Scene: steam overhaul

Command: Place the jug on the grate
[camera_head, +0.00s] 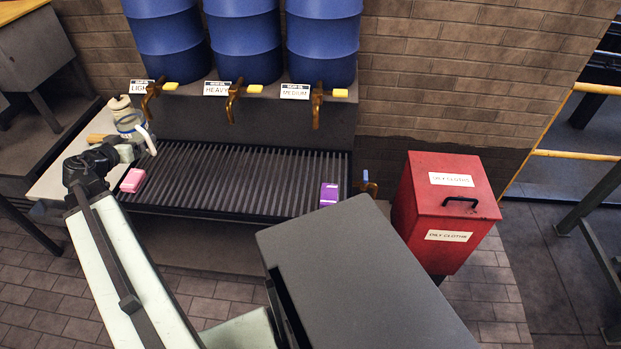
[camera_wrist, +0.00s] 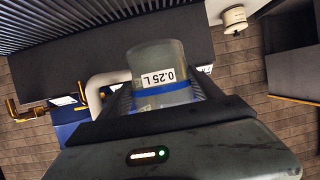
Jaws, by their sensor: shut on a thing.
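The jug (camera_head: 127,124) is a clear, pale vessel with a blue band and a white handle, held at the left end of the grate in the head view. In the wrist view the jug (camera_wrist: 160,65) shows a "0.25 L" label upside down. My gripper (camera_head: 132,146) is shut on the jug; its fingers (camera_wrist: 160,100) are partly hidden behind the wrist housing. The grate (camera_head: 240,180) is a wide dark slatted surface below the barrels, and its slats (camera_wrist: 70,18) show at the wrist view's upper left. I cannot tell the jug's exact height above the surface.
A pink block (camera_head: 133,180) and a purple block (camera_head: 329,194) sit on the grate; its middle is clear. Blue barrels (camera_head: 245,40) with brass taps (camera_head: 232,100) stand behind it. A pale canister (camera_wrist: 234,18) is near the jug. A red bin (camera_head: 445,210) stands at right.

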